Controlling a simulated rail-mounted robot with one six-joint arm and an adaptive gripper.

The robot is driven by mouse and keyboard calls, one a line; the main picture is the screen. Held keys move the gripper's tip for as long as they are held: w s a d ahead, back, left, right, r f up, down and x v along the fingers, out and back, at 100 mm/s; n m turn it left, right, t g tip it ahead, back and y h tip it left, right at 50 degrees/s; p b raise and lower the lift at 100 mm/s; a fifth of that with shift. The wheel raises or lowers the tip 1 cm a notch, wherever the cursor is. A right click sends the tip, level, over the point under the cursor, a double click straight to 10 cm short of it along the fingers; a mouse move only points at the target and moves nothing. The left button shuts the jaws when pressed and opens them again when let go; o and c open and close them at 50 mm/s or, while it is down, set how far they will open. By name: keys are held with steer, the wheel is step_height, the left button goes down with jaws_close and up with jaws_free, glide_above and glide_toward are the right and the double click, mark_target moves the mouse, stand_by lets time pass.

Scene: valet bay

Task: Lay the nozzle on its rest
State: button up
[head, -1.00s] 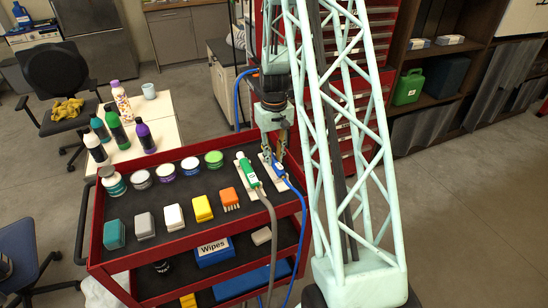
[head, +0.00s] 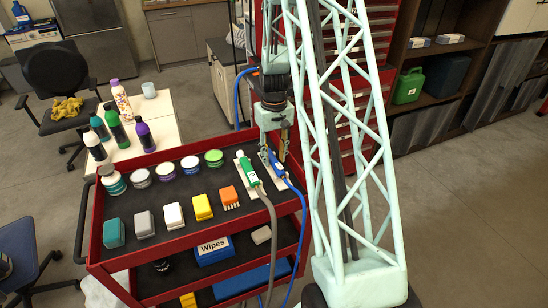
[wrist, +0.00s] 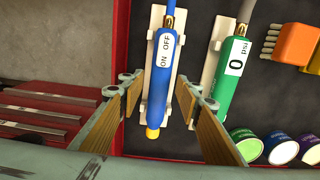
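The blue nozzle (wrist: 162,75), with an ON/OFF label and a yellow tip, lies lengthwise along a white rest (wrist: 155,17) on the cart's top. It also shows in the head view (head: 276,166), partly hidden by my gripper. My gripper (head: 272,156) is low over it. In the wrist view its two fingers (wrist: 166,94) stand apart on either side of the nozzle, with a gap on each side. A green nozzle (wrist: 236,68) with a gauge label lies on a second white rest (wrist: 213,70) beside it.
The red cart's dark top (head: 150,215) also holds several jars, coloured blocks and an orange brush (head: 229,196). Grey and blue hoses (head: 273,225) run off the front edge. A red tool cabinet (head: 378,75) stands close behind. Bottles stand on a side table (head: 163,115).

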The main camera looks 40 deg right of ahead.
mark_target(274, 160)
step_height(274, 160, up, 13)
steer(key=p, duration=0.2)
stand_by(0.7)
steer(key=shift+r, duration=0.1)
stand_by(0.5)
steer(key=s+a+r+n+t, duration=0.1)
steer(key=s+a+r, duration=0.4)
steer(key=a+r, duration=0.4)
steer(key=s+a+r+n+t, duration=0.1)
steer(key=s+a+r, duration=0.3)
steer(key=a+r, duration=0.5)
steer(key=s+a+r, duration=0.5)
steer(key=a+r, duration=0.3)
steer(key=r, duration=0.1)
steer(key=s+a+r+n+t, duration=0.1)
steer(key=s+a+r, duration=0.1)
steer(key=s+a, duration=0.3)
steer(key=s+a+r+n+t, duration=0.1)
steer(key=s+a, duration=0.4)
steer(key=s, duration=0.9)
steer(key=shift+a+r, duration=0.35)
steer(key=shift+a, duration=0.05)
